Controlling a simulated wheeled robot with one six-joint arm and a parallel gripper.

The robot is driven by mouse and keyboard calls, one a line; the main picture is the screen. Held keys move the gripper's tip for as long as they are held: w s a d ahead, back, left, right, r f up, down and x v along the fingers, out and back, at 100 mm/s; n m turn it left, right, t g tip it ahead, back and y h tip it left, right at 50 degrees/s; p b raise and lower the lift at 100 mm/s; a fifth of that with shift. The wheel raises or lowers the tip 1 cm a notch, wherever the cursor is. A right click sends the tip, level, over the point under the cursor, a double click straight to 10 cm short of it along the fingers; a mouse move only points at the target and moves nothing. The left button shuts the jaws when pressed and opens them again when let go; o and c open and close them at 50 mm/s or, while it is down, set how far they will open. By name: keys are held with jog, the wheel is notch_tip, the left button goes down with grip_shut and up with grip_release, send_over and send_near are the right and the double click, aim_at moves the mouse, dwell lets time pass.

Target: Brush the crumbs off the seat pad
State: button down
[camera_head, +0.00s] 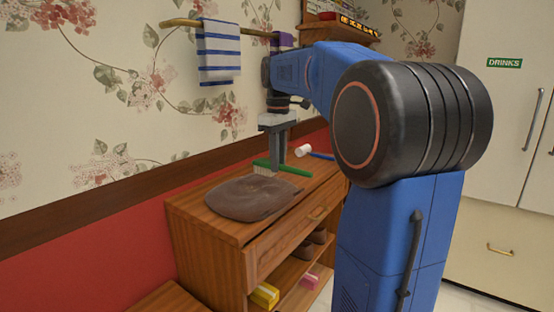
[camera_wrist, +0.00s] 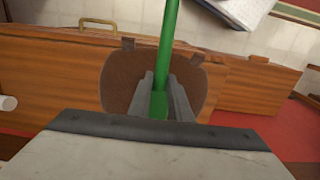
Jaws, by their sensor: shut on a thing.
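The seat pad (camera_head: 252,201) is a dark brown, rounded cushion lying flat on top of the wooden cabinet. In the wrist view the pad (camera_wrist: 118,82) shows two small tabs on one edge. A green brush (camera_head: 292,170) with pale bristles (camera_head: 262,171) is in my gripper (camera_head: 278,168), by the pad's far edge. In the wrist view the green handle (camera_wrist: 170,35) runs between the fingers of my gripper (camera_wrist: 160,88), which are shut on it over the pad. I cannot tell whether the bristles touch the pad. No crumbs can be made out.
A white-headed tool with a blue handle (camera_head: 321,155) lies on the cabinet top (camera_head: 196,204) behind the brush. A yellow box (camera_head: 264,295), a pink thing (camera_head: 309,281) and brown items sit on the shelves below. A striped towel (camera_head: 219,52) hangs on the wall rail.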

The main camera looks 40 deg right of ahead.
jog(key=shift+f, duration=2.8)
jog(key=shift+f, duration=1.25)
jog(key=shift+w, duration=0.15)
jog(key=shift+w+a+r, duration=0.1)
jog(key=shift+w+a, duration=0.2)
jog(key=shift+w, duration=0.65)
jog(key=shift+w+a, duration=0.25)
jog(key=shift+w, duration=0.65)
jog(key=shift+w+a, duration=0.3)
jog(key=shift+w, duration=0.65)
jog(key=shift+w+a, duration=0.25)
jog(key=shift+w, duration=0.7)
jog(key=shift+w+a, duration=0.3)
jog(key=shift+w, duration=0.7)
jog(key=shift+w+a, duration=0.25)
jog(key=shift+w, duration=0.7)
jog(key=shift+s+d, duration=0.3)
jog(key=shift+s, duration=0.65)
jog(key=shift+s+d, duration=0.25)
jog(key=shift+s, duration=0.7)
jog(key=shift+s+d+f, duration=0.1)
jog(key=shift+s+d, duration=0.3)
jog(key=shift+s, duration=0.9)
jog(key=shift+s+d+f, duration=0.1)
jog(key=shift+s+d, duration=0.25)
jog(key=shift+s, duration=0.95)
jog(key=shift+s+d+f, duration=0.1)
jog(key=shift+s+d, duration=0.3)
jog(key=shift+s, duration=0.9)
